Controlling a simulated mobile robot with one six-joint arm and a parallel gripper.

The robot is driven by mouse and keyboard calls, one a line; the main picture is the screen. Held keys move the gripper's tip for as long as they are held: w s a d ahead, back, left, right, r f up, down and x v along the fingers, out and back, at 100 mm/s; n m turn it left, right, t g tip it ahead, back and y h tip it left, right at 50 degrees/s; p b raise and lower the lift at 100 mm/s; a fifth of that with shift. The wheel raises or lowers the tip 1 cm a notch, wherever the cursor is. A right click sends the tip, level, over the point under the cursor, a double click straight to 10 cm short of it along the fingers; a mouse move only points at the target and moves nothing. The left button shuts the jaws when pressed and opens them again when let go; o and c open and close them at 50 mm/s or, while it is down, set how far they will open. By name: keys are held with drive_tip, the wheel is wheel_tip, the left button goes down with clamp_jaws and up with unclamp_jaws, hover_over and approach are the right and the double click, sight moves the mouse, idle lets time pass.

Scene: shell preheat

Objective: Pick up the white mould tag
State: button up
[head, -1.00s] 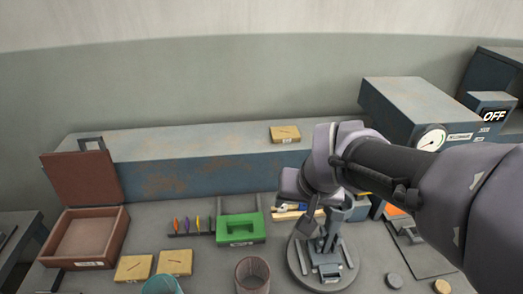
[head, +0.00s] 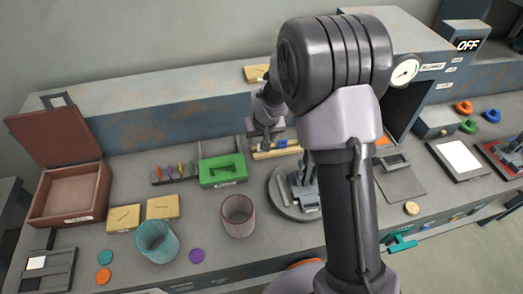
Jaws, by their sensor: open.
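A small white square (head: 36,263), which looks like the white mould tag, lies on a dark tray (head: 62,256) at the lower left of the head view. A dark square is beside it. My gripper (head: 265,141) is far from it, near the middle of the view, beside a pale wooden block with a blue part (head: 277,149). My gripper is open; its fingertips are small and partly hidden by my arm, and I cannot tell whether they touch the block.
A brown open box (head: 70,197), a teal cup (head: 156,241), a dark reddish cup (head: 238,215) and a green holder (head: 221,170) stand on the left of the bench. An orange disc (head: 104,276) and a purple disc (head: 196,255) lie in front. A white panel (head: 459,156) lies at right.

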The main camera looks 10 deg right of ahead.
drive_tip(key=x, duration=0.1)
drive_tip(key=b+x, duration=0.1)
drive_tip(key=x, duration=0.1)
drive_tip(key=s+b+x, duration=0.1)
drive_tip(key=x, duration=0.1)
drive_tip(key=shift+w+d+f, duration=0.1)
drive_tip(key=shift+d+f, duration=0.25)
drive_tip(key=shift+f, duration=0.05)
drive_tip(key=shift+r, duration=0.1)
